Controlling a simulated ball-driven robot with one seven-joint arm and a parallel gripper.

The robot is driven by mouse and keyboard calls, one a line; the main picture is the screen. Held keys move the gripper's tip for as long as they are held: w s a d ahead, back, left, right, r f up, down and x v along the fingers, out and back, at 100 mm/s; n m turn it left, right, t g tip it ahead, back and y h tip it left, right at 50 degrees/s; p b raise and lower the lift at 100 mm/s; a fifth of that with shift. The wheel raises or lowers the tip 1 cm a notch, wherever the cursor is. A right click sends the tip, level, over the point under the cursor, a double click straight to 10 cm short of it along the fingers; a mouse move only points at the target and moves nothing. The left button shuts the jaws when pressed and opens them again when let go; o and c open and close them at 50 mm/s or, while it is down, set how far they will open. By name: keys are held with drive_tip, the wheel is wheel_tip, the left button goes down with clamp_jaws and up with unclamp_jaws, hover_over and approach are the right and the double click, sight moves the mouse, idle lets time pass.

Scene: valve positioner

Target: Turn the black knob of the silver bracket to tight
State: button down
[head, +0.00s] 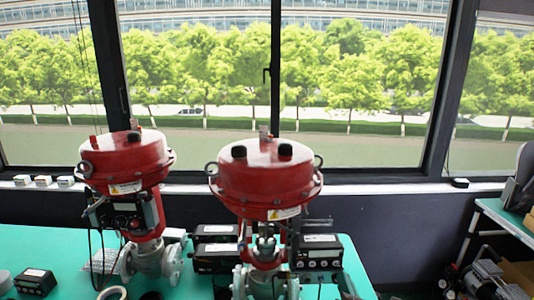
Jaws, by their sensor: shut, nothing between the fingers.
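Only the head view is given, and my gripper does not show in it. I cannot make out a silver bracket with a black knob for certain. Two red valve actuators stand on the green bench: the left actuator (125,160) and the nearer right actuator (266,180). Black positioner boxes sit beside their stems, one on the left valve (125,212) and one right of the nearer stem (318,256). A thin grey metal piece (316,222) sticks out under the right actuator. Any knob there is too small to tell.
More black boxes (215,250) stand between the valves. A small black box (35,281) lies at the front left. A shelf (508,222) with equipment stands at the right. Windows fill the back.

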drive_tip(key=shift+s+d+f+p, duration=0.1)
drive_tip(key=shift+s+d+p, duration=0.1)
drive_tip(key=shift+s, duration=0.65)
drive_tip(key=shift+s+d+r+p, duration=0.15)
drive_tip(key=shift+s+d, duration=0.1)
drive_tip(key=shift+s, duration=0.6)
drive_tip(key=shift+s+d+f+p, duration=0.15)
drive_tip(key=shift+s+d+p, duration=0.05)
drive_tip(key=shift+s, duration=0.65)
drive_tip(key=w+m, duration=0.5)
drive_tip(key=m, duration=0.1)
drive_tip(key=shift+w+a, duration=0.1)
drive_tip(key=shift+w, duration=0.2)
drive_tip(key=shift+a+f+b, duration=0.15)
drive_tip(key=shift+a+b, duration=0.05)
drive_tip(key=shift+b, duration=0.25)
